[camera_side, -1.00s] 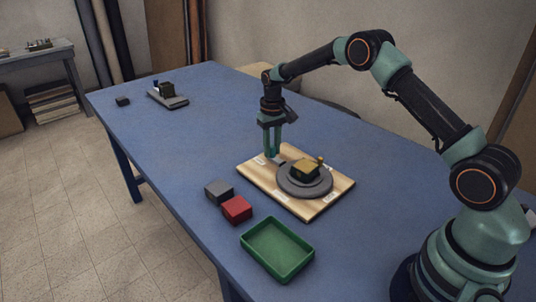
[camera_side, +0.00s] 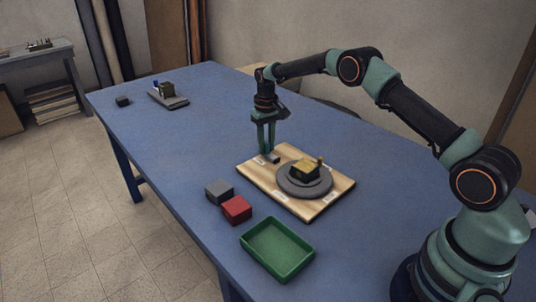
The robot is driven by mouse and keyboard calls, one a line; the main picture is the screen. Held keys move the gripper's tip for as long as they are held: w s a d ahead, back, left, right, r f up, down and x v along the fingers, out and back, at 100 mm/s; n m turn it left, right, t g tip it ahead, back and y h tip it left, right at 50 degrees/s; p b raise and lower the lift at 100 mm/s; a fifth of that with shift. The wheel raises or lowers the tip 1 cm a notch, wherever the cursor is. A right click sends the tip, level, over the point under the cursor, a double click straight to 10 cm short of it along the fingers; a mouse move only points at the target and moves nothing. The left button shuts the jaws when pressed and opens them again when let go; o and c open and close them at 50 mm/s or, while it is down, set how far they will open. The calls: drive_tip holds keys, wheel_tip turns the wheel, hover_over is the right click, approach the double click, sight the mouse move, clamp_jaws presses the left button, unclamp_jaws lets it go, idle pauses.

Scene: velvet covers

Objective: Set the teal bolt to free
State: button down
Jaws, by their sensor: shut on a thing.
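My gripper (camera_side: 267,153) reaches down at the back left corner of a wooden board (camera_side: 316,206). Its teal fingers are shut on a small grey piece (camera_side: 273,159), low over the board. The fingers hide part of this piece. A round grey disc (camera_side: 296,190) sits on the board with a dark and yellow block (camera_side: 304,169) and a small yellowish knob (camera_side: 320,161) on top. White labels lie along the board's edges, too small to read. I cannot make out a separate teal bolt.
A grey block (camera_side: 218,192) and a red block (camera_side: 237,209) stand left of the board. An empty green tray (camera_side: 278,267) is in front. Far left are a small device (camera_side: 168,99) and a dark block (camera_side: 123,101). The blue table (camera_side: 195,140) between is clear.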

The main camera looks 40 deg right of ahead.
drive_tip(key=shift+w, duration=0.3)
drive_tip(key=c, duration=0.7)
unclamp_jaws()
drive_tip(key=shift+o, duration=0.2)
drive_tip(key=shift+s, duration=0.1)
drive_tip(key=shift+r, duration=0.1)
wheel_tip(320, 180, up, 12)
